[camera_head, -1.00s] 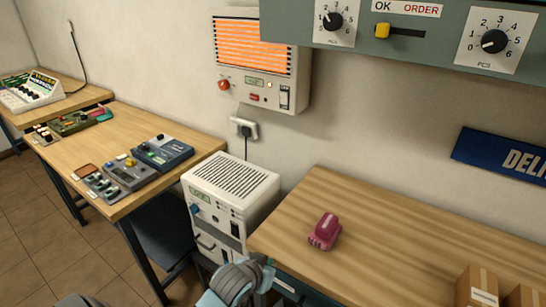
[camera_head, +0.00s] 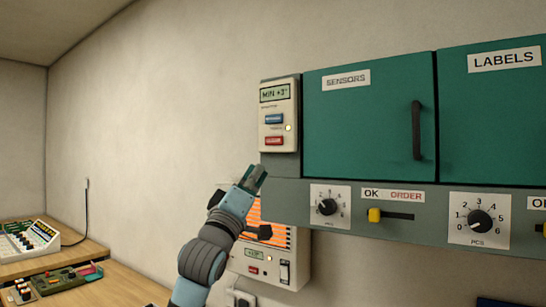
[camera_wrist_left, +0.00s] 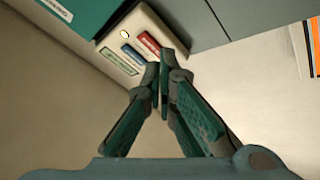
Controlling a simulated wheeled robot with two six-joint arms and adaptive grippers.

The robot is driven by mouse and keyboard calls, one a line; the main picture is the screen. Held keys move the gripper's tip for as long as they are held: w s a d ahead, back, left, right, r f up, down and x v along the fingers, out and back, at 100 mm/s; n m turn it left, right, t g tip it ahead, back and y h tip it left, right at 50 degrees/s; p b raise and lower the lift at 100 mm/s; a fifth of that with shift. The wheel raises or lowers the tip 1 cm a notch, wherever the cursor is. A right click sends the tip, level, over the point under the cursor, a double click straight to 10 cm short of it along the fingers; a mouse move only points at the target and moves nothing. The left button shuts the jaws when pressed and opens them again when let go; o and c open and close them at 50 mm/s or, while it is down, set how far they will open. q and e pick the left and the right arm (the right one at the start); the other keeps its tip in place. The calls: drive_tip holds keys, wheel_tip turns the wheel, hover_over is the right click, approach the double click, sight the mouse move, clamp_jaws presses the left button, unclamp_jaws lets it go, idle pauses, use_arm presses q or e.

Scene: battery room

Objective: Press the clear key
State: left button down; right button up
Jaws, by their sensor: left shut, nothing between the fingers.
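A cream control unit (camera_head: 279,113) is on the wall left of the green cabinet. It has a small display reading about "MIN +3°" (camera_head: 274,93), a blue key (camera_head: 273,119) and a red key (camera_head: 274,141) that appears labelled CLEAR. A small lamp (camera_head: 288,127) glows beside the keys. My left gripper (camera_head: 257,171) is shut and empty, its tips just below and left of the red key. In the left wrist view the shut tips (camera_wrist_left: 160,70) are close to the red key (camera_wrist_left: 148,43); whether they touch the unit cannot be told.
The green cabinet (camera_head: 366,125) stands to the right of the unit, with a dark handle (camera_head: 416,130). A grey panel (camera_head: 400,208) with dials and a yellow slider runs below. A heater (camera_head: 285,262) hangs partly behind my arm.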

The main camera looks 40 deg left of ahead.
sight(274, 141)
use_arm(q)
drive_tip(key=s+a+r+n+t+y, duration=0.1)
drive_tip(key=s+a+r+n, duration=0.1)
drive_tip(key=s+r, duration=0.2)
wheel_tip(274, 141, up, 4)
drive_tip(key=shift+s+f+t, duration=0.15)
drive_tip(key=shift+s+t, duration=0.1)
drive_tip(key=shift+t, duration=0.15)
drive_tip(key=shift+w, duration=0.15)
drive_tip(key=w+p, duration=0.6)
drive_tip(key=w, duration=0.2)
drive_tip(key=shift+w+a, duration=0.1)
drive_tip(key=shift+w, duration=0.2)
drive_tip(key=shift+w, duration=0.1)
idle(0.6)
